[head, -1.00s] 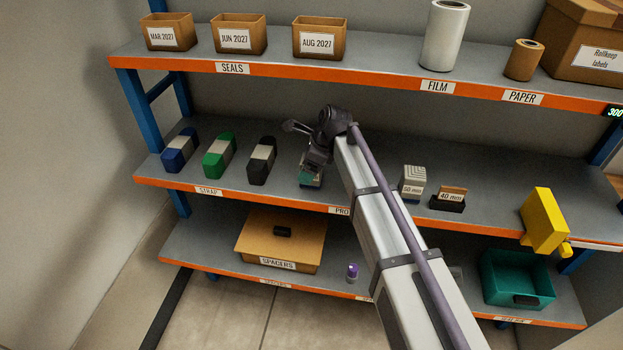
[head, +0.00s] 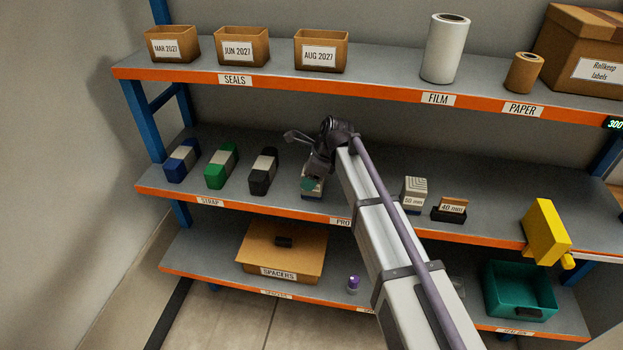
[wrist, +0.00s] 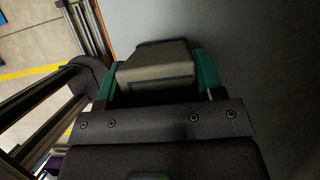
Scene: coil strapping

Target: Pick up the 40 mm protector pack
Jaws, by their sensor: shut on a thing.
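My gripper (head: 311,184) is at the middle shelf, left of my arm. In the wrist view its teal fingers (wrist: 158,75) are shut on a grey block-shaped pack (wrist: 155,66), one on each side. In the head view this pack (head: 312,194) shows as a small pale block with a dark base, low at the shelf's front; I cannot read a size on it. A black holder (head: 449,215) with a brown top and a "40 mm" label stands further right. A grey-topped "50 mm" pack (head: 414,190) stands just left of that.
Blue, green (head: 221,166) and black strap blocks (head: 263,171) stand left of my gripper. A yellow tool (head: 546,232) is at the right. The upper shelf (head: 380,78) holds boxes and rolls. A spacers box (head: 300,245) and teal bin (head: 520,295) sit below.

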